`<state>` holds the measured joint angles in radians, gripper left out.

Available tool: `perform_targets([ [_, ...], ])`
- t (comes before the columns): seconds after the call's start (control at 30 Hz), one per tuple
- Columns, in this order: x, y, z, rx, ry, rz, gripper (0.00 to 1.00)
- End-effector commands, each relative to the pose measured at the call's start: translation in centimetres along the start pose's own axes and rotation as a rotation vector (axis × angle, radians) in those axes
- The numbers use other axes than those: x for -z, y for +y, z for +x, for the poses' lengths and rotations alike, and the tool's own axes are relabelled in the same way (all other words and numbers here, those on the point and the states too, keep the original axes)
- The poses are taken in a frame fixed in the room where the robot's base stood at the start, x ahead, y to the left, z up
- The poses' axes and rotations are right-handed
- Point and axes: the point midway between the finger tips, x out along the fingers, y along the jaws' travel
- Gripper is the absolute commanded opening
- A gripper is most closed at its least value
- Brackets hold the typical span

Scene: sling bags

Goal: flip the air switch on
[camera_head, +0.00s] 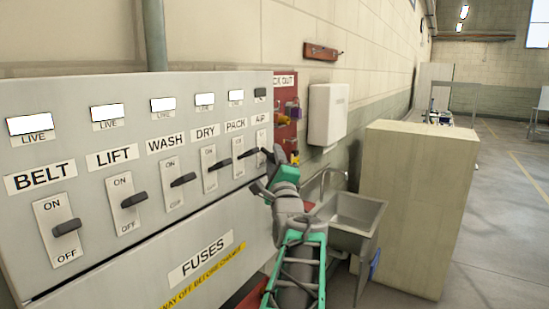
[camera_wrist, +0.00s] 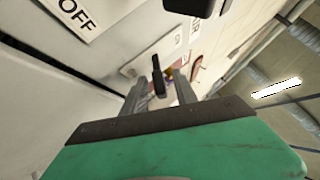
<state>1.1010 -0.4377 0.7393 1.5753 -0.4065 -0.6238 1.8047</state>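The air switch is the rightmost on a grey panel (camera_head: 150,235), under the AIR label (camera_head: 261,118). Its plate (camera_head: 262,137) shows in part; my gripper hides its lower part in the head view. The small window above it (camera_head: 260,93) is dark, while the other LIVE windows are lit white. My gripper (camera_head: 263,172) is in front of the panel's right end. In the wrist view my gripper (camera_wrist: 160,92) is open, and a black lever (camera_wrist: 158,72), seemingly the air switch's, shows between the two fingers. I cannot tell whether they touch it.
The pack switch lever (camera_head: 247,154) is close on the left, with dry, wash, lift and belt switches beyond. A red lock-out board (camera_head: 286,108) adjoins the panel's right edge. A sink (camera_head: 352,212) and large beige box (camera_head: 415,205) stand to the right.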

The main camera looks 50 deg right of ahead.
Motion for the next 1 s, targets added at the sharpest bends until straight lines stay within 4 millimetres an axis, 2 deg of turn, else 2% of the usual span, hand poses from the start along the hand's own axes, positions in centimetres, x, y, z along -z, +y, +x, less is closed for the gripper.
perform_targets([
  [0.07, 0.06, 0.00, -0.04, 0.000, 0.001, 0.000, 0.35],
  [0.5, 0.13, -0.04, -0.07, 0.001, 0.002, -0.001, 0.00],
  [1.0, 0.15, -0.12, -0.07, -0.004, 0.002, -0.006, 0.00],
])
